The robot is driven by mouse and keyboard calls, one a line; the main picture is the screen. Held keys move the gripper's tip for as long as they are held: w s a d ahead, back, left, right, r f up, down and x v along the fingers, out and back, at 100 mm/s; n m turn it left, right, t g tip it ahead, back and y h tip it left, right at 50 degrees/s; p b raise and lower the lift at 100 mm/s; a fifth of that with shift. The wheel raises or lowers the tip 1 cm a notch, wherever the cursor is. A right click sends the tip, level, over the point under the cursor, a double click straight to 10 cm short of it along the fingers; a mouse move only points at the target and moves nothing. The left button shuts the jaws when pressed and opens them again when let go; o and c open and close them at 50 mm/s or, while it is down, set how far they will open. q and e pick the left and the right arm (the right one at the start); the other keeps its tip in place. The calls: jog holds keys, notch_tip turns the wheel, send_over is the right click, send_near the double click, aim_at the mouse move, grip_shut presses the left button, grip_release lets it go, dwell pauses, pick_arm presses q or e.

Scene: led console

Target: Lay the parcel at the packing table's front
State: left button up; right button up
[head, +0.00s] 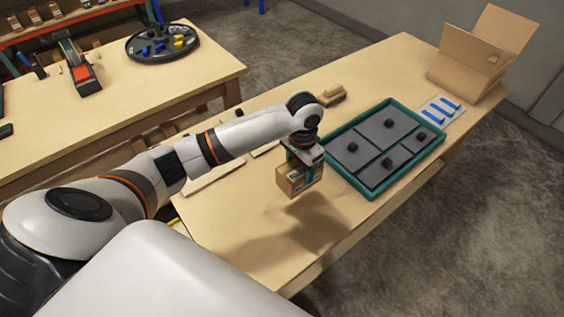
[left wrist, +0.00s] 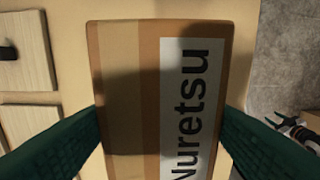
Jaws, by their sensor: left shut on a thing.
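The parcel (head: 297,181) is a small brown cardboard box with a white label. My left gripper (head: 304,166) is shut on it and holds it above the packing table (head: 262,254), with a shadow on the wood below and in front. In the left wrist view the parcel (left wrist: 130,100) fills the middle, its label reading "Nuretsu", with a green finger on each side. The gripper's fingers partly cover the parcel in the head view.
A green-rimmed tray (head: 358,187) with grey panels and black knobs lies right of the parcel. Beyond are a card with blue strips (head: 441,109) and an open carton (head: 463,70). A wooden block (head: 331,95) lies behind my arm. The table's near end is clear.

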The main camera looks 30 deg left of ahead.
aim_at(300, 167)
pick_arm(q)
notch_tip(300, 167, down, 4)
jog(key=shift+d+f, duration=0.15)
jog(key=shift+f, duration=0.1)
notch_tip(300, 167, down, 4)
jog(key=shift+f+p, duration=0.15)
jog(key=shift+p, duration=0.35)
pick_arm(e)
jog(key=shift+s+a+r, duration=0.15)
jog(key=shift+s+r, duration=0.05)
jog(key=shift+r, duration=0.4)
pick_arm(q)
jog(key=o, duration=1.2)
jog(key=shift+f, duration=0.15)
pick_arm(e)
jog(key=shift+d, duration=0.2)
pick_arm(q)
jog(key=shift+r, duration=0.3)
notch_tip(300, 167, up, 12)
jog(key=shift+f+b, duration=0.15)
jog(key=shift+b, duration=0.4)
pick_arm(e)
jog(key=shift+d+f, duration=0.15)
jog(key=shift+f, duration=0.4)
